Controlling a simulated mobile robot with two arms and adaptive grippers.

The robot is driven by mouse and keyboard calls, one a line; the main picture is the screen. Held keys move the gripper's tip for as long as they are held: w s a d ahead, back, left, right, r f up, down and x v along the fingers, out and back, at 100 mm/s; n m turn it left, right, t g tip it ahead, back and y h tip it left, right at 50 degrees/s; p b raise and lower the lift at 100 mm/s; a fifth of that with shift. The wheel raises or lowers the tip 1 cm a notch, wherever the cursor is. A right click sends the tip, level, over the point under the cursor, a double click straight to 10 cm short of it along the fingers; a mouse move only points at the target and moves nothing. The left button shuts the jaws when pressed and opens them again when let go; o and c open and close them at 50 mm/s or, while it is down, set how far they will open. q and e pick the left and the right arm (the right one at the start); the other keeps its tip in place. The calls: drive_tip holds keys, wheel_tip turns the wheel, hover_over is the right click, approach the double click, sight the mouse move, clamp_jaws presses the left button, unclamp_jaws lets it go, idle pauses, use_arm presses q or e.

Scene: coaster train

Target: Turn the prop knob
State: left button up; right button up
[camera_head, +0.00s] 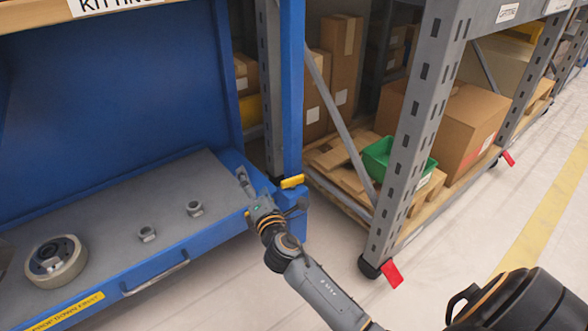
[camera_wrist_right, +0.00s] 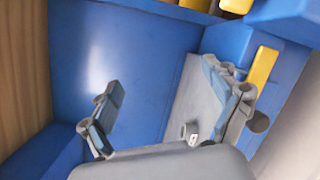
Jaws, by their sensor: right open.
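A small dark round knob (camera_head: 302,203), probably the prop knob, sits on the blue corner post of the workbench, just below a yellow tag (camera_head: 292,181). In the right wrist view the dark knob (camera_wrist_right: 258,121) shows just outside the right-hand finger, not between the fingers. My right gripper (camera_head: 244,181) is over the right end of the grey bench top, left of the knob and post. In its wrist view the gripper (camera_wrist_right: 170,105) has its fingers wide apart with nothing between them. My left gripper is not in view.
A grey rack post (camera_head: 415,130) stands to the right, with a green bin (camera_head: 380,158) and cardboard boxes behind. The floor in front is clear.

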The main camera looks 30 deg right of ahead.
drive_tip(key=s+d+f+n+y, duration=0.15)
drive_tip(key=s+d+n, duration=0.25)
drive_tip(key=s, duration=0.4)
drive_tip(key=n+p, duration=0.1)
drive_tip(key=n, duration=0.8)
approach(294, 180)
drive_tip(key=w, duration=0.6)
drive_tip(key=w+d, duration=0.1)
drive_tip(key=w, duration=0.2)
drive_tip(key=shift+p, duration=0.4)
drive_tip(key=c, duration=1.2)
